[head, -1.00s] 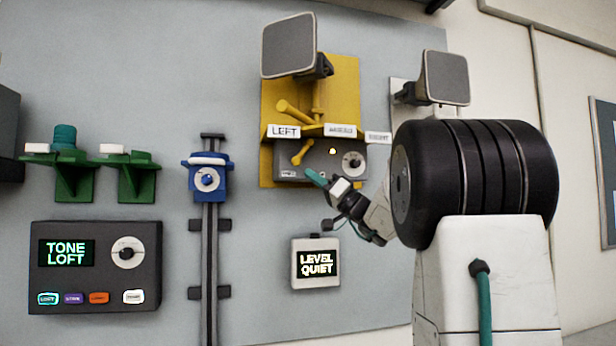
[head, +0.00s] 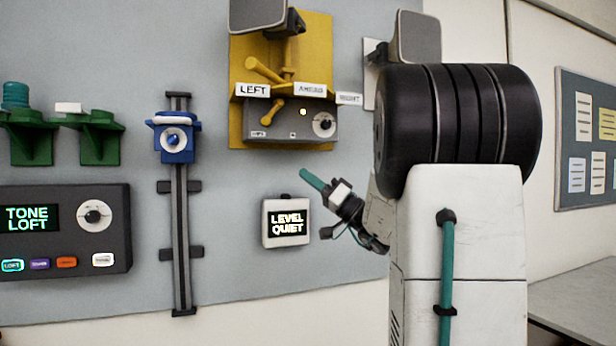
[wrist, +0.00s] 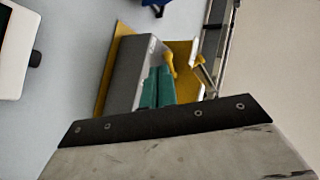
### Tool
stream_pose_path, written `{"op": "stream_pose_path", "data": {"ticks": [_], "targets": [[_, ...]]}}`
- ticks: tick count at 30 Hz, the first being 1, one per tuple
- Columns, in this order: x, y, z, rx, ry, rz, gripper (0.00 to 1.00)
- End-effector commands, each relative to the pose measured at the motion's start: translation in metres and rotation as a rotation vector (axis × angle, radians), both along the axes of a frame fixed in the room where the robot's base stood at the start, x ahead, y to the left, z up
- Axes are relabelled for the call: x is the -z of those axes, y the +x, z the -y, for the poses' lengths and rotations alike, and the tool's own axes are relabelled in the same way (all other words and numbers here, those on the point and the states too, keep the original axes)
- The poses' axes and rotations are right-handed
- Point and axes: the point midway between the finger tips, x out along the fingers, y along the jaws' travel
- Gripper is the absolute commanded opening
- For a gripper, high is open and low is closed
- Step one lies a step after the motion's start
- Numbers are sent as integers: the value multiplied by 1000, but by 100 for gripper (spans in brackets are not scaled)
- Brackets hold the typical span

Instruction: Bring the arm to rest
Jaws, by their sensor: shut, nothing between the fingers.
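My gripper (head: 312,180) has teal fingers, pressed together with nothing between them. In the head view it is in front of the wall panel, below the yellow unit (head: 240,130) and above the small "LEVEL QUIET" display (head: 272,240). It appears apart from both. The wrist view shows the teal fingertips (wrist: 158,88) closed, with the grey box and yellow plate (wrist: 122,45) of the same unit beyond them. My dark upper arm and white link fill the right of the head view.
A blue slider (head: 176,142) sits high on a vertical rail. A dark console (head: 110,240) reads "TONE LOFT" at left, below green brackets (head: 95,140). Grey square speakers (head: 418,38) stick out at the top. A pinboard (head: 585,95) and a grey surface (head: 585,300) are at right.

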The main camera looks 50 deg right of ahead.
Motion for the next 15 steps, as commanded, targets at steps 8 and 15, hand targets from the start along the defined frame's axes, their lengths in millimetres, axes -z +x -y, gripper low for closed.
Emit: {"op": "stream_pose_path", "data": {"ticks": [8, 15], "targets": [[0, 0, 1, 1, 0, 0, 0], [0, 1, 1, -27, 42, -20, 0]]}}
